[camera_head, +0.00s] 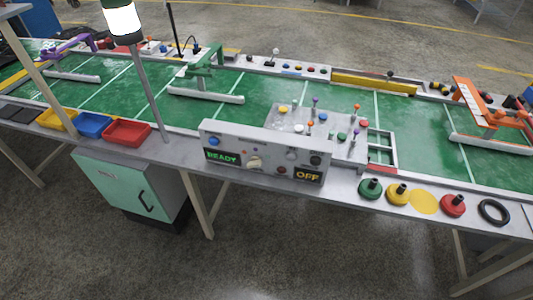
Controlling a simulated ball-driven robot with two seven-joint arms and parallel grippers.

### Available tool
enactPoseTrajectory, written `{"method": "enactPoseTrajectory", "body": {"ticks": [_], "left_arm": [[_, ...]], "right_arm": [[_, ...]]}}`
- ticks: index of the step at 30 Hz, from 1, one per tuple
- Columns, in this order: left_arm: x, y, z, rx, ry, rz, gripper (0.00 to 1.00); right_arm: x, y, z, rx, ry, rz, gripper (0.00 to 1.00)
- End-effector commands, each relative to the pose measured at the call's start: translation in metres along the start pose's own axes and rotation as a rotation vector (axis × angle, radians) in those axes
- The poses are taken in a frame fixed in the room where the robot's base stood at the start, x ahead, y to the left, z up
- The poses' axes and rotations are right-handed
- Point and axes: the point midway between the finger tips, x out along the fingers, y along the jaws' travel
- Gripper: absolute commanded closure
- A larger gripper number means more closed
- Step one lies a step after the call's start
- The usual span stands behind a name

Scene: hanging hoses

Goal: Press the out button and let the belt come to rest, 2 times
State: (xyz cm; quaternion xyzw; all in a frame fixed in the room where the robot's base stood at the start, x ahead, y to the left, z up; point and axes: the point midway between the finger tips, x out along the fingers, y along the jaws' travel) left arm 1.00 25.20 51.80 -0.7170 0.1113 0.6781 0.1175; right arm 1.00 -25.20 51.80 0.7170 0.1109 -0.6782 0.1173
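A grey control panel (268,172) stands at the near edge of the belt table. A green READY display (222,156) is lit on its left and an orange OFF display (308,176) on its right. A blue button (213,141), a pale knob (255,163), a red button (282,170) and a dark round control (315,160) show on its face. I cannot read which one is the out button. The green belt (260,95) runs across the table behind the panel. One picture cannot tell whether it moves. Neither gripper is in view.
A grey plate (352,153) with several coloured knobs sits behind the panel. Green (370,188), yellow (397,194) and red (452,205) pieces and a black ring (494,212) lie right. Trays, including a red one (127,133), and a lamp pole (150,88) stand left.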

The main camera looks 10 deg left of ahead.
Motion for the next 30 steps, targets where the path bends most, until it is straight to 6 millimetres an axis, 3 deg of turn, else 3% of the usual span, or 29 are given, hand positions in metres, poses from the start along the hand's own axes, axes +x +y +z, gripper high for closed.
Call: {"method": "enactPoseTrajectory", "body": {"ticks": [13,17,30], "left_arm": [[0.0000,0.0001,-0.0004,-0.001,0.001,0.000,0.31],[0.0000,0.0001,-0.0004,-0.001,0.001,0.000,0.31],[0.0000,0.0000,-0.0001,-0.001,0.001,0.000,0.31]], "right_arm": [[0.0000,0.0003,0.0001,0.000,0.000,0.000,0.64],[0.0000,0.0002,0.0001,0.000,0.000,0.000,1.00],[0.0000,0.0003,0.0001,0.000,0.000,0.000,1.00]]}}
